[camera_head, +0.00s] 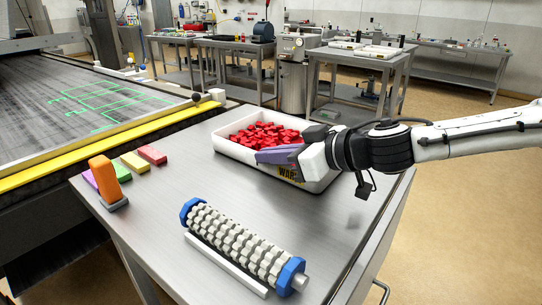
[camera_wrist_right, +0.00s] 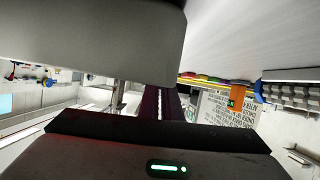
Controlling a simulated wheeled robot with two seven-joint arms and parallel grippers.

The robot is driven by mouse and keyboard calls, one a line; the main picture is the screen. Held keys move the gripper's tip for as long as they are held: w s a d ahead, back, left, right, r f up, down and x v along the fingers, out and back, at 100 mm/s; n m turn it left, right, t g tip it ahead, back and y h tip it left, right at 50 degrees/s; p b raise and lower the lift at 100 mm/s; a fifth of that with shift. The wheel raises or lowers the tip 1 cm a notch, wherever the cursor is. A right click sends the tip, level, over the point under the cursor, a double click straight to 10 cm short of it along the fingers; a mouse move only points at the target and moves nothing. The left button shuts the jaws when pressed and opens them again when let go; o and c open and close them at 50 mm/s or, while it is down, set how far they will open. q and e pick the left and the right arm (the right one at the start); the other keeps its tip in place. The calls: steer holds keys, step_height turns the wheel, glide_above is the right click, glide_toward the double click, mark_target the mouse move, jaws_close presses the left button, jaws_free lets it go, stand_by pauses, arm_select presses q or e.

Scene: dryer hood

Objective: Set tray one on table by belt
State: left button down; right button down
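A white tray (camera_head: 230,149) filled with red pieces (camera_head: 262,134) sits on the steel table (camera_head: 165,215) beside the belt. My left gripper is not in view.
The belt (camera_head: 60,95) with a yellow edge runs along the left. A studded roller (camera_head: 235,238) with blue ends and a white bar lie at the table's front. An orange tool (camera_head: 106,182) and several coloured blocks (camera_head: 152,155) are at the left. The table's middle is clear.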

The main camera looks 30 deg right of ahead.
steer(key=shift+r, duration=0.1)
steer(key=c, duration=2)
jaws_free()
steer(key=shift+f, duration=0.2)
